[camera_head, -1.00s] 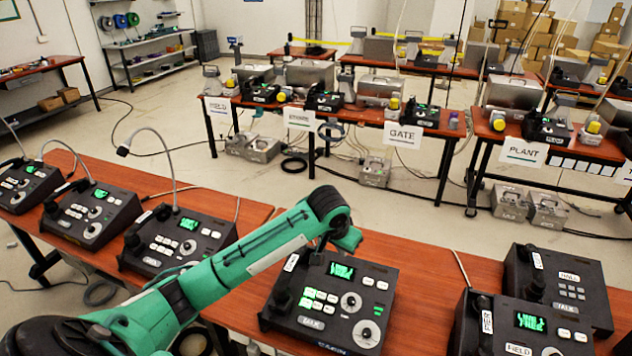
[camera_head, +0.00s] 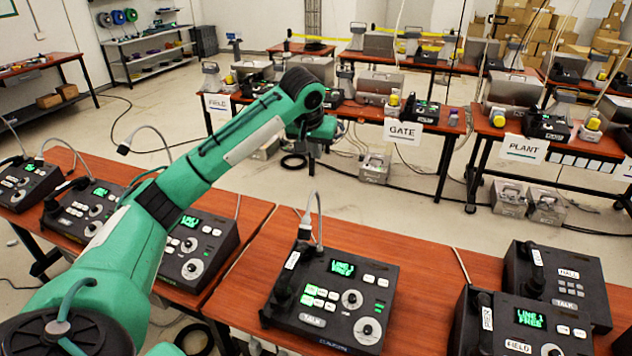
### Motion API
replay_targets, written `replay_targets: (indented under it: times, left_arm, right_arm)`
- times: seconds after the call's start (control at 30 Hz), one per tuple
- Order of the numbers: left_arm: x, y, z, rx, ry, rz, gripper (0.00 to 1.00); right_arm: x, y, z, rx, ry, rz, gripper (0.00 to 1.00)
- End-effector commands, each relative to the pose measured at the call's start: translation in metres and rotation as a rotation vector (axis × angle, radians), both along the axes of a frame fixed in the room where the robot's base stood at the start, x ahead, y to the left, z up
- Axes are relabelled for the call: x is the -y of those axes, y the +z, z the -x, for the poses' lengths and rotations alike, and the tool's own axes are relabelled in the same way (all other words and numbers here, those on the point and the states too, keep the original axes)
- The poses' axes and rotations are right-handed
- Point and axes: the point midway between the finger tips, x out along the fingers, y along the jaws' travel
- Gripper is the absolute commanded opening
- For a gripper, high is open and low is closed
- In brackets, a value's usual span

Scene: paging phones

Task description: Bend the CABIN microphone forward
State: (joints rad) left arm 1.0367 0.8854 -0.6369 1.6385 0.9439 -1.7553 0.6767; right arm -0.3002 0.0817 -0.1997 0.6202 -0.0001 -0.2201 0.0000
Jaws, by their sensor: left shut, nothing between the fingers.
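The CABIN phone (camera_head: 376,302) is a dark desk console on the front wooden table, with a green lit display, buttons and knobs. Its name plate is on the front edge and hard to read now. Its thin grey gooseneck microphone (camera_head: 319,228) rises from the back left of the console and curls over at the top, its head hanging toward the left. My left gripper (camera_head: 303,135) is shut and empty, above the microphone in the picture and apart from it. Its fingertips are small and partly hidden by the wrist. My right gripper is out of view.
Other consoles stand on the left part of the table, partly behind my left arm. The FIELD phone (camera_head: 520,325) and the HALL phone (camera_head: 560,275) stand at the right. Bare tabletop (camera_head: 430,255) lies between CABIN and these. Farther tables hold more equipment.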

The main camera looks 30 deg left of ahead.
Motion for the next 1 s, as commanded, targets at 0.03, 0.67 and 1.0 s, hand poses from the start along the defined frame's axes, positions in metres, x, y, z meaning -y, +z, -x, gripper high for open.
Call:
replay_targets:
  times: [0.03, 0.67, 1.0]
  left_arm:
    - [0.0, 0.0, 0.0, 0.0, 0.0, 0.0, 0.0]
    - [-0.005, -0.05, -0.022, -0.006, -0.001, 0.001, 0.0]
    - [-0.006, -0.09, -0.02, -0.002, -0.003, -0.002, 0.0]
  right_arm:
    - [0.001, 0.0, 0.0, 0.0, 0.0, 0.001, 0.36]
    - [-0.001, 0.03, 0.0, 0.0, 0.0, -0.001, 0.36]
    - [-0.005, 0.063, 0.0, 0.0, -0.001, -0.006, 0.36]
